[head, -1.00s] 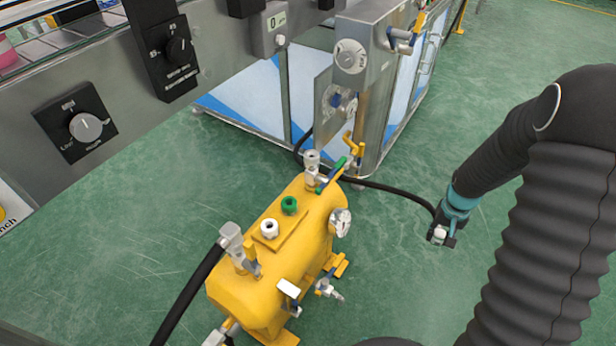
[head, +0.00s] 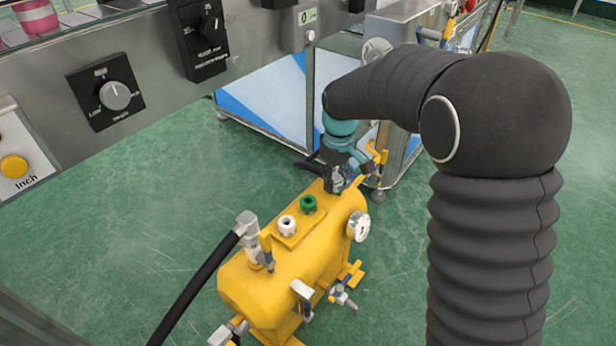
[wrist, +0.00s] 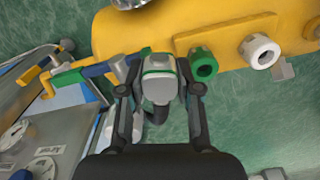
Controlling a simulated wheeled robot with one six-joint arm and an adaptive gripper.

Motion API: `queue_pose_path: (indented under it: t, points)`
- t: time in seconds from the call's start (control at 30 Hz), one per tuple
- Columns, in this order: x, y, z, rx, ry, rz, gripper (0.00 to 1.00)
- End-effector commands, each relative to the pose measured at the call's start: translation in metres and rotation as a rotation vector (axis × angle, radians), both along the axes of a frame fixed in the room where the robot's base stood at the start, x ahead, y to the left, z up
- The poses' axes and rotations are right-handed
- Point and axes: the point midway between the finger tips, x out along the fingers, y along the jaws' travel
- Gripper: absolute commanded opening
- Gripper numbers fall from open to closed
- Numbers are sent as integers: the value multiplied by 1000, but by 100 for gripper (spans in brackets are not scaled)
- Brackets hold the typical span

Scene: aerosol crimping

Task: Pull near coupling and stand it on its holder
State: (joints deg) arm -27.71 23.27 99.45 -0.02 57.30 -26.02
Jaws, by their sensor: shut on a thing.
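My gripper (head: 342,182) is at the far end of the yellow tank (head: 260,285). In the wrist view my gripper (wrist: 160,92) is shut on a grey coupling (wrist: 160,78) with a green ring, with a short dark piece below it. The coupling is beside a valve with a green and blue lever (wrist: 95,70). I cannot tell whether it is seated there or free. In the head view my gripper mostly hides it. Another grey coupling (head: 247,228) with a black hose (head: 195,290) is at the tank's near end, beside a yellow-handled valve.
A steel cabinet (head: 400,150) stands just behind my gripper. A control panel (head: 150,90) runs along the upper left. Green floor is open at left.

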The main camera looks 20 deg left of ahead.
Motion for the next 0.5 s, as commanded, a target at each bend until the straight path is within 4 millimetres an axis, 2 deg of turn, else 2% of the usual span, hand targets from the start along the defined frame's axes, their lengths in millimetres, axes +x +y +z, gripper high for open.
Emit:
queue_pose_path:
  t: [0.03, 0.2, 0.33, 0.5]
  points:
    - [-6, 16, 7, 2, -4, 54, 0]
    - [-24, 49, 31, 1, -3, 189, 0]
    - [-31, 59, 40, 0, -1, 234, 0]
    - [-32, 61, 38, 0, 0, 244, 0]
